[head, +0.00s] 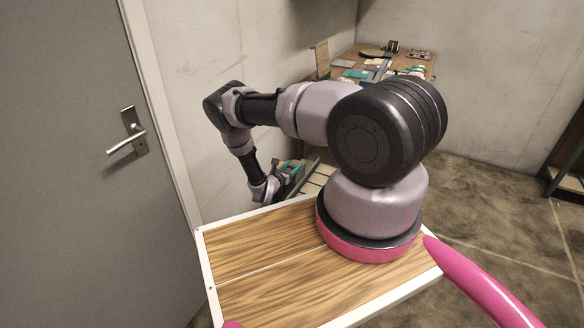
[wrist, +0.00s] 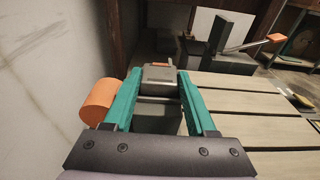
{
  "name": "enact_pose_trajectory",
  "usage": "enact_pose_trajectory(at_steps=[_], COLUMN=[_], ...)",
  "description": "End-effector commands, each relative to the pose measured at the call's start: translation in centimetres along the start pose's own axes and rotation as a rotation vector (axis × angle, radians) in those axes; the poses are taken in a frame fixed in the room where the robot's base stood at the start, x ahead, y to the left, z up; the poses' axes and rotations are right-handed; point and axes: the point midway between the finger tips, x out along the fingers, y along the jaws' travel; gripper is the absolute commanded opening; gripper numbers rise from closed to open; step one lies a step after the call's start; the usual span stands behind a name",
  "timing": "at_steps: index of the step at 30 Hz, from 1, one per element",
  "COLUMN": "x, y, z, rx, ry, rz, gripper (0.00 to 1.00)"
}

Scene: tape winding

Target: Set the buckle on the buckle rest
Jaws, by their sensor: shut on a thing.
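My gripper (wrist: 159,85) has two teal fingers, shut on a small grey metal piece, which I take to be the buckle (wrist: 158,73), between the fingertips. In the head view my gripper (head: 290,172) is small and far off, low beyond the wood-topped deck, and the buckle cannot be made out there. I cannot pick out the buckle rest for sure in either view. A dark grey block (wrist: 214,58) with a green upright (wrist: 231,33) and an orange-tipped lever (wrist: 262,43) stands ahead and to the right of the fingers.
A slatted bench (wrist: 256,92) spreads to the right of my gripper. An orange cylinder (wrist: 100,98) is close beside the left finger. A pale wall (wrist: 40,90) runs along the left. A table (head: 345,57) with several small items stands at the back in the head view.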

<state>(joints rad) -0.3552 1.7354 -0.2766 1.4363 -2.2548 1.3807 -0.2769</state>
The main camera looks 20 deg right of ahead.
Motion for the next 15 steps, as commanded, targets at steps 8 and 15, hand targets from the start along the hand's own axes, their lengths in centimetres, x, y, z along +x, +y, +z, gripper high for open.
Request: enact_pose_trajectory(at_steps=[8, 15], x=[-0.02, -0.03], y=[0.03, 0.03], z=[-0.01, -0.02], rx=[0.0, 0.0], ry=[-0.001, 0.0], rz=[0.0, 0.001], gripper=[0.0, 0.92])
